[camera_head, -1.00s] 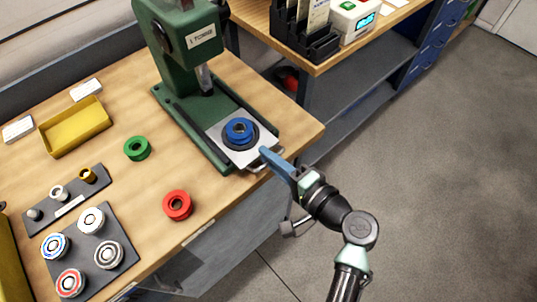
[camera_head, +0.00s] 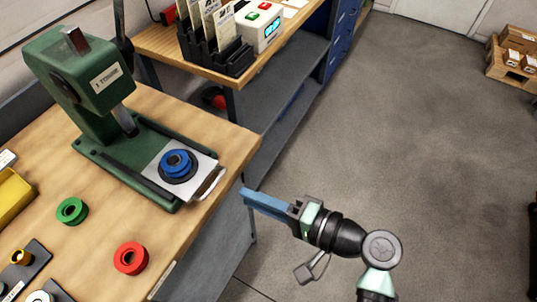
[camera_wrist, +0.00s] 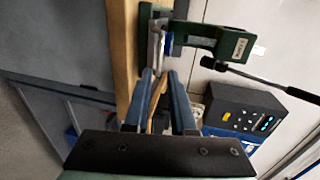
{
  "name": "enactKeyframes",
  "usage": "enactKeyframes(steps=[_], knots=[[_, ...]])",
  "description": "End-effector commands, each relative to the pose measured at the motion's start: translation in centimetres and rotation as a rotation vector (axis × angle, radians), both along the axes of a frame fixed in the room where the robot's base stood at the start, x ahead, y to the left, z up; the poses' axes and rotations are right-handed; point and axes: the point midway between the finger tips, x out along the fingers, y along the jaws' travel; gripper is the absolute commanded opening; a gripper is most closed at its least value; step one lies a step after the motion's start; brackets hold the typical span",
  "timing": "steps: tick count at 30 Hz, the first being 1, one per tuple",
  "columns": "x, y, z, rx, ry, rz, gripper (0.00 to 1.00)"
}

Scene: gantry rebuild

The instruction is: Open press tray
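The green press (camera_head: 95,85) stands on the wooden bench. Its pale metal tray (camera_head: 202,170) lies at the front end of the press base, forward of the ram (camera_head: 124,120). A blue ring (camera_head: 177,163) sits on a dark round seat on the tray. The tray's wire handle (camera_head: 208,186) faces the bench's front edge. My gripper (camera_head: 243,193) is off the bench edge, to the right of the handle and apart from it. In the wrist view, a gap shows between the blue fingers (camera_wrist: 161,74), and they point toward the press (camera_wrist: 233,45). I see nothing held.
A yellow bin (camera_head: 14,190) is at the left edge. A second bench with a black rack (camera_head: 217,50) stands behind.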

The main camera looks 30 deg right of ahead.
Motion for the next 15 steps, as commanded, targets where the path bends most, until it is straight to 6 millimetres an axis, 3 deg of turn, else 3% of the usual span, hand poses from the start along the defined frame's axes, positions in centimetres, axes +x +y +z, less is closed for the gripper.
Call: enactKeyframes(steps=[6, 15], knots=[[-2.1, -1.3, 0.5, 0.0, 0.0, -0.002, 0.24], [-2.4, -1.4, 0.6, 0.001, 0.001, 0.001, 0.24]])
